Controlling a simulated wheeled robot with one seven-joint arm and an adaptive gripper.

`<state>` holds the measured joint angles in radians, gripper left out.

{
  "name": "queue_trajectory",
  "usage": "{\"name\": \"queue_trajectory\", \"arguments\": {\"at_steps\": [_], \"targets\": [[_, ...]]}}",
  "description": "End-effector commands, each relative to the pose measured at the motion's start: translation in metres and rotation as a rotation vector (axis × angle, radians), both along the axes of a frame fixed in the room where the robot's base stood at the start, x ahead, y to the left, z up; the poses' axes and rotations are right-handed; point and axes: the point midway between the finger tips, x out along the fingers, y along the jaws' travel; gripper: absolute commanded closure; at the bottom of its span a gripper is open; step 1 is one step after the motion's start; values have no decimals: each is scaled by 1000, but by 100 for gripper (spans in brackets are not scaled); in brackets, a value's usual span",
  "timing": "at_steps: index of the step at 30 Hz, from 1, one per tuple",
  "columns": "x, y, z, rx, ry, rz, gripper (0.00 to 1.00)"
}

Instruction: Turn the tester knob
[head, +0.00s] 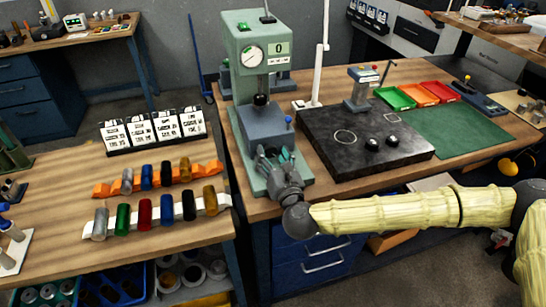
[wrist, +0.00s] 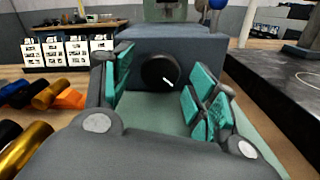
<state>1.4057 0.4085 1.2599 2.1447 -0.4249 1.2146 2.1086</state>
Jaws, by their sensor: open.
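The green tester (head: 243,55) stands on the wooden bench, with a round dial gauge (head: 251,56) and a "0" display on its head. Its grey-blue lower block (head: 262,122) faces my gripper. In the wrist view the black round knob (wrist: 160,72) is on the front of this block (wrist: 210,45), with a short white mark pointing to the lower right. My gripper (head: 275,160) is open in front of the block. In the wrist view its teal-padded fingers (wrist: 160,82) stand either side of the knob, with gaps to it. In the head view my gripper hides the knob.
A black slab (head: 365,140) with two dark balls lies right of the tester. Beyond it are coloured trays (head: 415,92) and a green mat (head: 460,127). On the left bench, coloured cylinders lie on an orange rack (head: 200,172) and a white rack (head: 225,199). A blue ball-topped lever (head: 289,122) is beside the block.

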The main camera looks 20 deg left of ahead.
Motion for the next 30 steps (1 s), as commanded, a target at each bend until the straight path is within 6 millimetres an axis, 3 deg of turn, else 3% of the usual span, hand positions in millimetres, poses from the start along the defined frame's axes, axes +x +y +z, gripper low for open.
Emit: {"name": "queue_trajectory", "arguments": {"at_steps": [5, 21, 30], "targets": [[-11, -7, -1, 0, 1, 1, 41], [-85, -58, 0, 1, 1, -1, 41], [-98, -68, 0, 0, 0, -1, 41]]}}
